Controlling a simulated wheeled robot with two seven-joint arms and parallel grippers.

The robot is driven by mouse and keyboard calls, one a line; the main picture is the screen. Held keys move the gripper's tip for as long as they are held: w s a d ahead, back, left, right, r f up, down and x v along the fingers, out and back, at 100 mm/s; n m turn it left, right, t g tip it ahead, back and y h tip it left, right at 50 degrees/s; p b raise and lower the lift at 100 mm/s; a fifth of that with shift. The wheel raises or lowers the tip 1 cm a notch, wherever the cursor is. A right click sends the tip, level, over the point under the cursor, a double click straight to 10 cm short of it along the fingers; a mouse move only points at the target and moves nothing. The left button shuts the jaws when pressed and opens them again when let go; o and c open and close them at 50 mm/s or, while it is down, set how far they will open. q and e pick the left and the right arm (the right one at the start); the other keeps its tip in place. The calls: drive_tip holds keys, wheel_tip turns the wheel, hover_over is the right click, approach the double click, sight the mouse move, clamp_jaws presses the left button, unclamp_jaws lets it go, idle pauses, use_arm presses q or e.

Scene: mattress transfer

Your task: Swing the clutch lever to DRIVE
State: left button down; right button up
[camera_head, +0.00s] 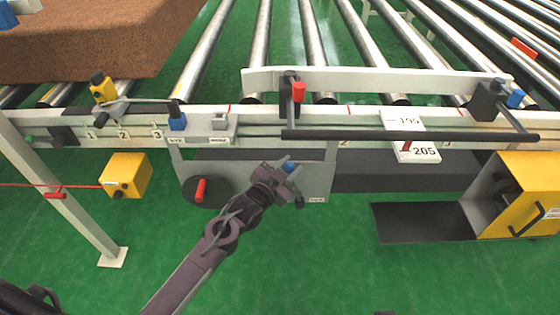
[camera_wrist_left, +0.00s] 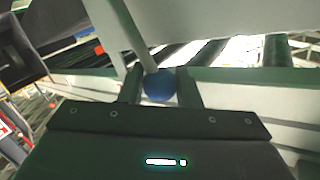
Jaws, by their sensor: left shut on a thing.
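The clutch lever's blue ball knob (camera_head: 289,166) shows at the front of the grey machine panel (camera_head: 318,182) in the head view. My left gripper (camera_head: 284,172) is shut on it. In the left wrist view the blue knob (camera_wrist_left: 158,88) sits between the two dark fingers, with the pale lever rod (camera_wrist_left: 137,35) running up and left from it. A small white label (camera_head: 317,199) is on the panel's lower right; its text is too small to read. The gripper hides the lever's pivot in the head view. My right gripper is not in view.
A dark disc with a red crank handle (camera_head: 200,190) is left of the gripper. A yellow box (camera_head: 125,175) hangs further left, and a yellow-sided housing (camera_head: 522,195) is at right. A long black bar (camera_head: 410,135) crosses above. Green floor is clear in front.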

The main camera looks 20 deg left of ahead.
use_arm(q)
drive_tip(key=shift+w+d+r+m+g+p, duration=0.2)
drive_tip(key=shift+d+m+p, duration=0.1)
drive_tip(key=shift+d+p, duration=0.3)
drive_tip(key=shift+w+d+r+m+g+p, duration=0.1)
drive_tip(key=shift+d+r+m+p, duration=0.15)
drive_tip(key=shift+d+p, duration=0.35)
drive_tip(key=d+m+y+p, duration=0.1)
drive_tip(key=d, duration=0.1)
drive_tip(key=w+d+f+m+g+y+p, duration=0.1)
drive_tip(key=d+p, duration=0.1)
drive_tip(key=w+d+m+g+p, duration=0.1)
drive_tip(key=d, duration=0.2)
drive_tip(key=shift+f+y, duration=0.15)
drive_tip(key=shift+y, duration=0.25)
drive_tip(key=shift+w+d+f+m+p, duration=0.2)
drive_tip(key=shift+d+f+m+p, duration=0.2)
drive_tip(key=shift+d, duration=0.3)
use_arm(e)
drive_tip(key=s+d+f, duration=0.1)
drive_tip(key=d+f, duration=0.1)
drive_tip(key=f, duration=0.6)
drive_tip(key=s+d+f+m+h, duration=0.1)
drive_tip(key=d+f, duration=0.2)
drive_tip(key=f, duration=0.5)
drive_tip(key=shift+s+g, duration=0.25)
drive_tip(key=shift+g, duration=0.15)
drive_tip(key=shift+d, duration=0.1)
